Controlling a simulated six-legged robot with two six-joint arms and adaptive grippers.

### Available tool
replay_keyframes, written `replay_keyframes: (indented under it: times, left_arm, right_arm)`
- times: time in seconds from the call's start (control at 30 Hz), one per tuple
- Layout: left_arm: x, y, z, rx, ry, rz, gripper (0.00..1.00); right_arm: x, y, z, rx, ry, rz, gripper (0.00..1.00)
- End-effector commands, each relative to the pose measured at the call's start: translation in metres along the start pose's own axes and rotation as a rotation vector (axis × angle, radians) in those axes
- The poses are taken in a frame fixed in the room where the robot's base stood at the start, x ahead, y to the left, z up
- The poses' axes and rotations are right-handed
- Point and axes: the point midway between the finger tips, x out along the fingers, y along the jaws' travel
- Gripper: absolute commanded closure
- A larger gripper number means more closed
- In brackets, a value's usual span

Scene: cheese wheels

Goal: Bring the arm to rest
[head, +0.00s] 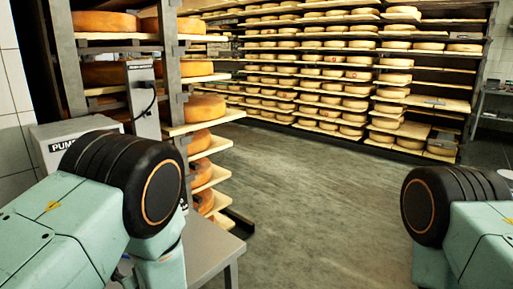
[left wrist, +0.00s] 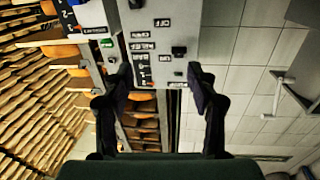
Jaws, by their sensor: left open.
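My left arm (head: 70,235) comes in at the lower left of the head view, with its black joint (head: 125,180) bent near the white pump box. My left gripper (left wrist: 160,78) shows in the left wrist view with its two dark fingers spread wide. It is open and nothing is between the fingers. A grey labelled control panel (left wrist: 158,45) lies beyond the fingertips; the distance is hard to tell. My right arm (head: 470,235) shows at the lower right of the head view. Neither gripper shows in the head view, and the right gripper is out of sight.
A rack with orange cheese wheels (head: 203,108) stands at the left. A white box marked PUMP (head: 55,135) and a grey unit with a cable (head: 141,100) stand before it. A steel table (head: 222,250) edges the lower middle. Shelves of cheeses (head: 330,75) line the back. The floor (head: 300,190) is clear.

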Motion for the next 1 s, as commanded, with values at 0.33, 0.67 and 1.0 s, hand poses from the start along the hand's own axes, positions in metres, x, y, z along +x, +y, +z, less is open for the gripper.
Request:
replay_keyframes:
  times: [0.33,0.67,1.0]
  left_arm:
    - [-0.057,-0.017,0.116,0.205,-0.491,0.276,0.42]
    - [-0.218,-0.116,0.212,0.461,-1.151,0.520,0.42]
    - [-0.320,-0.187,0.217,0.511,-1.487,0.586,0.42]
  right_arm:
    - [0.000,0.000,0.000,0.000,0.000,0.000,1.00]
    - [0.000,0.000,0.000,0.000,0.000,0.000,1.00]
    - [0.000,0.000,0.000,0.000,0.000,0.000,1.00]
